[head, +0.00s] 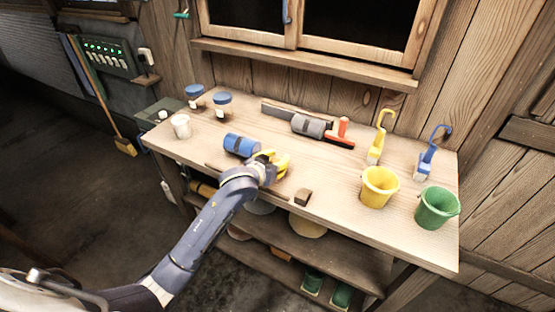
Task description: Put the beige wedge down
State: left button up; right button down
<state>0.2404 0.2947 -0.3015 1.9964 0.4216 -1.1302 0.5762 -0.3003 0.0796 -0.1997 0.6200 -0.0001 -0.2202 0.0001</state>
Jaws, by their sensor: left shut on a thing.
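My left gripper (276,165) has yellow fingers and is over the front middle of the wooden workbench (330,183). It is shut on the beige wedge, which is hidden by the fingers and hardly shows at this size. I cannot tell whether the wedge touches the bench top. A small brown block (303,197) lies on the bench near its front edge, right of the gripper. My right gripper is not in view.
A blue-and-grey cylinder (241,145) lies just behind-left of the gripper. Blue-lidded jars (222,105), a white cup (181,126), a red-handled tool (341,135), a yellow bucket (379,187) and a green bucket (437,208) stand around. Bench between block and yellow bucket is clear.

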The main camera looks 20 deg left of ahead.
pick_arm(q)
jog(key=o, duration=1)
jog(key=shift+s+r, duration=0.15)
jog(key=v, duration=1)
jog(key=shift+s+a+r, duration=0.1)
jog(key=shift+s+r, duration=0.1)
jog(key=shift+s, duration=0.1)
jog(key=shift+o, duration=0.6)
jog(key=shift+s+a+r, duration=0.1)
jog(key=shift+s+r, duration=0.1)
jog(key=shift+s, duration=0.25)
